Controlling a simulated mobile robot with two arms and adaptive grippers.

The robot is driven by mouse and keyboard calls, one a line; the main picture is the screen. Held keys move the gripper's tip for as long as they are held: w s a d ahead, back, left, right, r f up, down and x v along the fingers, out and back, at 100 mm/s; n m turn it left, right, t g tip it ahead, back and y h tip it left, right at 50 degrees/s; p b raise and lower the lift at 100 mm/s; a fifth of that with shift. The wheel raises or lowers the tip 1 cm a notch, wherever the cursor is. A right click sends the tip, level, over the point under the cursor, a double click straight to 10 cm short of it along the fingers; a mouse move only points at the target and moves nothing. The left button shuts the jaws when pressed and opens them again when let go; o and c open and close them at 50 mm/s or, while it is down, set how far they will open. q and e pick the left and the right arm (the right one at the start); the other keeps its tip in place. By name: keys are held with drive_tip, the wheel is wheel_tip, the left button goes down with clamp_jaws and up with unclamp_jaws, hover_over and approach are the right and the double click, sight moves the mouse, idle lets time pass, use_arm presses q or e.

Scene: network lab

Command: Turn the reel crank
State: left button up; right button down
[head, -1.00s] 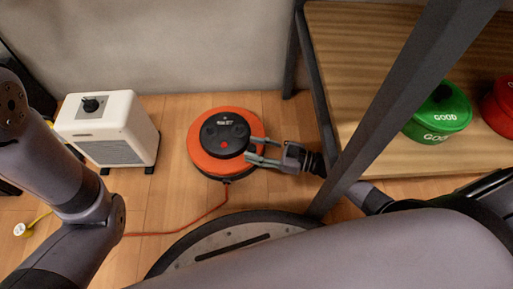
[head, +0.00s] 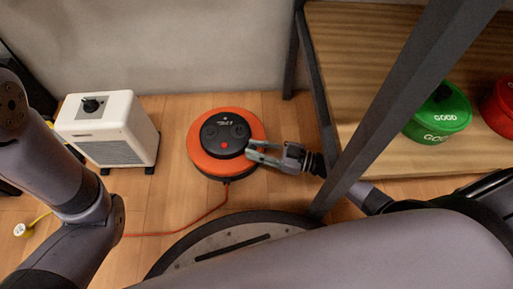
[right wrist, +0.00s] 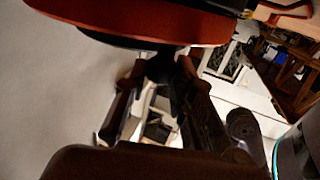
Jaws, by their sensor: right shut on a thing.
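The orange reel (head: 202,160) with a black centre disc (head: 225,128) lies flat on the wooden floor in the head view. A red dot shows on the disc. My right gripper (head: 252,150) reaches in from the right at the reel's right edge. Its fingers are shut on a dark part, likely the crank, which they mostly hide. In the right wrist view the reel's orange rim (right wrist: 150,22) crosses the top, and a dark piece (right wrist: 162,68) shows between the fingers. My left arm is in view at the left, but its gripper is not.
A white heater-like box (head: 125,125) stands left of the reel. A red cord (head: 190,222) runs from the reel across the floor. A wooden shelf (head: 365,60) with a dark frame post (head: 390,110) is at the right, holding a green pot (head: 440,112) and a red pot (head: 503,105).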

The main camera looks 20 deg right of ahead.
sight(242, 167)
drive_tip(key=shift+s+a+r+m+t+h+p, duration=0.2)
drive_tip(key=shift+s+a+m+t+h+p, duration=0.25)
drive_tip(key=shift+p, duration=0.55)
drive_tip(key=shift+s+a+r+m+t+h+p, duration=0.15)
drive_tip(key=shift+s+a+m+t+h+p, duration=0.15)
drive_tip(key=shift+a+t+p, duration=0.5)
drive_tip(key=shift+s+a+f+g+p, duration=0.1)
drive_tip(key=shift+s+a+g+p, duration=0.1)
drive_tip(key=shift+a+p, duration=0.35)
drive_tip(key=shift+s+a+f+g+p, duration=0.1)
drive_tip(key=shift+s+a+g+p, duration=0.05)
drive_tip(key=shift+a+p, duration=0.3)
drive_tip(key=shift+s+a, duration=0.1)
drive_tip(key=shift+a, duration=0.35)
drive_tip(key=shift+a+f, duration=0.15)
drive_tip(key=shift+f, duration=0.05)
drive_tip(key=shift+s, duration=0.1)
drive_tip(key=c, duration=1.6)
unclamp_jaws()
drive_tip(key=shift+o, duration=1)
